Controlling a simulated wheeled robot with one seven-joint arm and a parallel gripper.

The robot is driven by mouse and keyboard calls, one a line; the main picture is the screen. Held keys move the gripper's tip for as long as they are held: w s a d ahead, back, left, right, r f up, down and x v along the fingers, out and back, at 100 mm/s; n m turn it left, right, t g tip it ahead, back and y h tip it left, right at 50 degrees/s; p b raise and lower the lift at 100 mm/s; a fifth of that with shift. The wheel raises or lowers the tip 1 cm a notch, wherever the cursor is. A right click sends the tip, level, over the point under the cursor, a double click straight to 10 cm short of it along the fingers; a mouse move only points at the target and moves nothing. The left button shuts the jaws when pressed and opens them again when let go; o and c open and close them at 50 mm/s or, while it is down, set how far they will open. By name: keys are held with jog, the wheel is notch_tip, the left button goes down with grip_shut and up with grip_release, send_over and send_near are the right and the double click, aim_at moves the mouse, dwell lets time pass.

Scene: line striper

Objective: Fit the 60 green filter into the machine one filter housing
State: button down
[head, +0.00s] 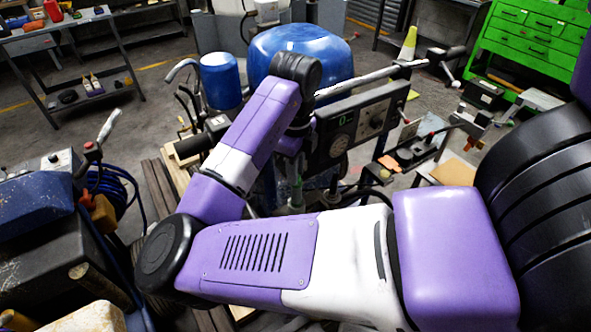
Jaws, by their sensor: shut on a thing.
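My gripper (291,165) points down below my black wrist joint, in front of the striper's control panel. It is small and partly covered by my arm. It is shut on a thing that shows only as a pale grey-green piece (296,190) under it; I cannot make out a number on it. The machine is the line striper, with a large blue tank (300,45), a smaller blue canister (221,80) and a black control panel (360,125) with a green display. I cannot pick out the filter housing; my arm covers much of the machine's lower part.
A green tool cabinet (530,45) stands at the back right, a grey shelf bench (75,50) at the back left. A blue-and-black machine with a coiled blue hose (115,190) is close on the left. A yellow-green cone (408,48) stands behind the panel. Some floor is open at the left back.

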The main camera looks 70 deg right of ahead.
jog(key=shift+s+f, duration=0.1)
jog(key=shift+f, duration=0.05)
dwell(0.4)
jog(key=shift+r+p, duration=0.55)
jog(key=shift+r, duration=0.15)
jog(key=c, duration=1.3)
grip_release()
jog(key=shift+o, duration=1.8)
